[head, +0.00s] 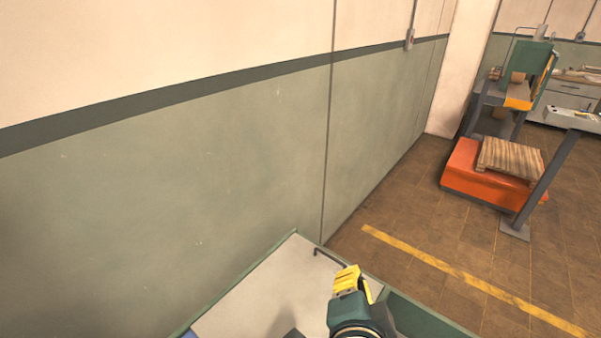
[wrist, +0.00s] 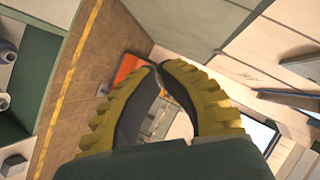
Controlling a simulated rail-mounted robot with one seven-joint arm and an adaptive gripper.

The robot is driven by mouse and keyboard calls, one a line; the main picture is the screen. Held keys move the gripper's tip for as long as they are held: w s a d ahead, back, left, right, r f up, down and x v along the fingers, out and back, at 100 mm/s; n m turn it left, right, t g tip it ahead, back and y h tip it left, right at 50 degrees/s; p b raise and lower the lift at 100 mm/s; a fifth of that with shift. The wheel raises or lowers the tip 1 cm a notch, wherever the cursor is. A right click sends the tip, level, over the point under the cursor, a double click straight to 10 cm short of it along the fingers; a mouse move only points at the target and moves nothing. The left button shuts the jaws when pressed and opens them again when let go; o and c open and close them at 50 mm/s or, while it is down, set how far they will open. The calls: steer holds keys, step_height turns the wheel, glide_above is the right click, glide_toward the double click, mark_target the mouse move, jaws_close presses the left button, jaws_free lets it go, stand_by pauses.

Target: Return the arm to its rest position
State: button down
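My gripper (head: 350,281) shows at the bottom of the head view, with yellow fingers and part of my dark green arm, above or beside a grey-topped surface. In the wrist view my gripper (wrist: 156,68) has two curved, ribbed yellow fingers with dark inner pads. Their tips meet or nearly meet. Nothing is held between them; the floor and distant things show through the gap. The rest of my arm is mostly out of view.
The grey top (head: 265,288) has a green rim and lies close to the green-and-cream wall (head: 230,170). A yellow floor line (head: 470,280) runs to the right. An orange base (head: 475,184) with a wooden pallet (head: 511,157) stands farther off. The floor between is clear.

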steer(key=s+a+r+n+t+y, duration=0.1)
steer(key=s+r+n+t, duration=0.35)
steer(key=r, duration=0.55)
steer(key=s+a+r+n+t+y, duration=0.1)
steer(key=s+r+n+t, duration=0.4)
steer(key=r, duration=0.5)
step_height(320, 180, up, 39)
steer(key=n+p, duration=0.4)
steer(key=p, duration=3.4)
step_height(320, 180, down, 64)
steer(key=b, duration=6.3)
steer(key=shift+d+r+g, duration=0.15)
steer(key=shift+g, duration=0.2)
steer(key=shift+s, duration=0.1)
